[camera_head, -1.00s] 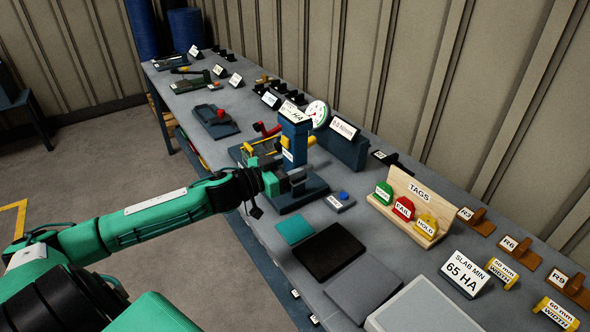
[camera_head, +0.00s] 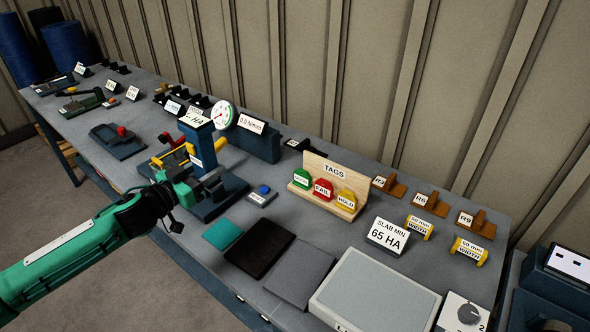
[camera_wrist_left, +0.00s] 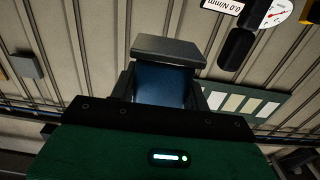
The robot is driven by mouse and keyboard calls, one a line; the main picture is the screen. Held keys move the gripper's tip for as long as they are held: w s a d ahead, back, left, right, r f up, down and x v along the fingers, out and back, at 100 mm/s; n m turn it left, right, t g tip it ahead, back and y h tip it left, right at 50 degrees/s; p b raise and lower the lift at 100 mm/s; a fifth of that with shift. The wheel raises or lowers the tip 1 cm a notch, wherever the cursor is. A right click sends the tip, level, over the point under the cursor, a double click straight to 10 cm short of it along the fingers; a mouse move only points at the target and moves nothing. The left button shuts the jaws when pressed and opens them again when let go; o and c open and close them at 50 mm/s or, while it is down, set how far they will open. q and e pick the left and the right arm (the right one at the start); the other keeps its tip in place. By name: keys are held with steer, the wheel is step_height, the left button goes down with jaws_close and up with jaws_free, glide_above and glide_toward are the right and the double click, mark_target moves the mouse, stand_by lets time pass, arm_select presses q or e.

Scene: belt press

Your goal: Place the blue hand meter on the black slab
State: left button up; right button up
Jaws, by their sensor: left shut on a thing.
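The blue hand meter (camera_head: 193,143) is a tall blue block with a white "HA" display on top. It stands upright in my left gripper (camera_head: 205,184), which is shut on it low down, over a dark blue base (camera_head: 230,187). In the left wrist view the blue meter body (camera_wrist_left: 163,86) sits between the fingers, with a grey block at its end. I cannot tell whether the meter touches the base. The black slab (camera_head: 260,255) lies flat and bare on the bench, to the right and nearer. My right gripper is not in view.
A teal slab (camera_head: 222,234) and a grey slab (camera_head: 300,276) flank the black one. A blue-button box (camera_head: 262,195) and a wooden tag rack (camera_head: 322,183) stand behind. A dial gauge (camera_head: 223,115) is close behind the meter. A large pale plate (camera_head: 372,297) lies at right.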

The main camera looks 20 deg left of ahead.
arm_select(q)
steer(key=s+d+f+n+y, duration=0.2)
steer(key=s+d+f+y, duration=0.1)
steer(key=s+d+f, duration=0.2)
steer(key=s+d+f+n+t+y, duration=0.1)
steer(key=s+d+f+n+y, duration=0.1)
steer(key=s+d+f, duration=0.3)
steer(key=s+d+y, duration=0.1)
steer(key=s+d, duration=0.3)
steer(key=d, duration=0.1)
steer(key=shift+f+y, duration=0.3)
steer(key=shift+y, duration=0.1)
steer(key=shift+d, duration=0.15)
